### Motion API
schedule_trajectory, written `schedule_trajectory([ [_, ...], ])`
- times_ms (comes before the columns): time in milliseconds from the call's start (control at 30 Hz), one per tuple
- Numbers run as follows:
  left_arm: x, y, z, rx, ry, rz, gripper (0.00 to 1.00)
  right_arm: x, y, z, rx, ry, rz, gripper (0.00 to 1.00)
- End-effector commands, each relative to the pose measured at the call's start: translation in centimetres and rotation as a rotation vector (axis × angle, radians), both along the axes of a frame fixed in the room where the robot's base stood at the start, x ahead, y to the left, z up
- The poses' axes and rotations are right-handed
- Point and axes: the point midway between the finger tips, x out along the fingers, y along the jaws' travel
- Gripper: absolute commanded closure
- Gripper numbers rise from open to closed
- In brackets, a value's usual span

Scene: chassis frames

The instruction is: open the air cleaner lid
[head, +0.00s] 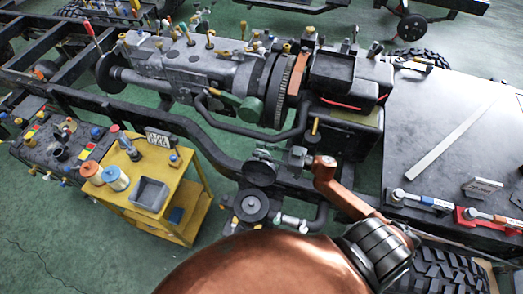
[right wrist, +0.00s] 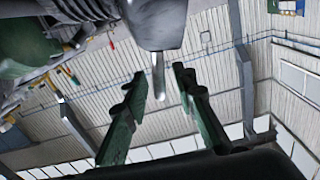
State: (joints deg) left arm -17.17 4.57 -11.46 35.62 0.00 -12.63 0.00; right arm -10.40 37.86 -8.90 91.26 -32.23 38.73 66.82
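A round black part (head: 258,173) sits beside the chassis rail in the head view, with a second round black part (head: 250,206) just in front of it. Either may belong to the air cleaner; I cannot tell where its lid is. My right gripper (head: 296,157) is small and hard to make out at the end of my orange arm, right of the first round part. In the right wrist view its fingers (right wrist: 158,92) stand apart. A thin light rod under a dark grey body (right wrist: 155,22) shows between them, with no clear contact. My left gripper is out of view.
The engine (head: 200,65) with colour-tipped tools lies behind. A black box with red lines (head: 345,78) stands right of it. A yellow cart (head: 190,195) stands left, a dark bench (head: 450,110) right. Green floor is open at the lower left.

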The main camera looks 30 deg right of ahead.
Motion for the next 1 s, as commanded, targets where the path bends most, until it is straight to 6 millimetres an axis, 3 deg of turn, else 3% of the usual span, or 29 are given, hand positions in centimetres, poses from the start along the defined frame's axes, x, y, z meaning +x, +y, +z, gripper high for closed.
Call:
schedule_trajectory([
  [167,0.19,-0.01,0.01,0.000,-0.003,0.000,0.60,-0.01,-0.01,0.00,0.000,0.000,0.000,0.76],
  [500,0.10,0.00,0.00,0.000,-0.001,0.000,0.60,0.00,-0.06,0.00,0.000,0.000,-0.001,1.00],
  [1000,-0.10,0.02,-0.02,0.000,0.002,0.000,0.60,0.05,-0.17,0.02,-0.001,0.000,-0.004,1.00],
])
